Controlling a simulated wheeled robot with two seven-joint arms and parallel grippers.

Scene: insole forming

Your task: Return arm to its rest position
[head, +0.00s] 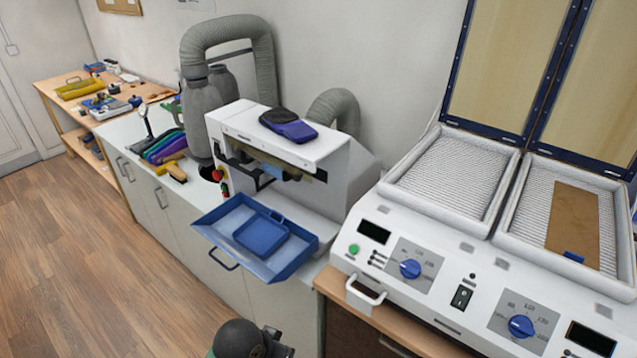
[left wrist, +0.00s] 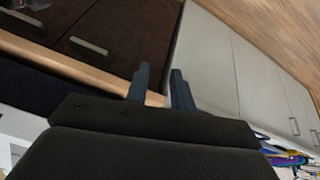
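My left gripper (left wrist: 160,68) shows in the left wrist view, with two dark blue-grey fingers standing apart and nothing between them. It is in front of the cabinet fronts, with the wooden counter edge behind the fingers. In the head view, a dark rounded part of my own arm (head: 240,340) shows at the bottom edge; no fingertips can be made out there. My right gripper is in neither view.
A white machine (head: 345,165) with a blue tray (head: 212,222) jutting forward stands on the counter. To its right is a white heating press (head: 430,290) with raised lids and a brown sheet (head: 572,220) in its right bay. Wooden floor (head: 90,270) is clear at left.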

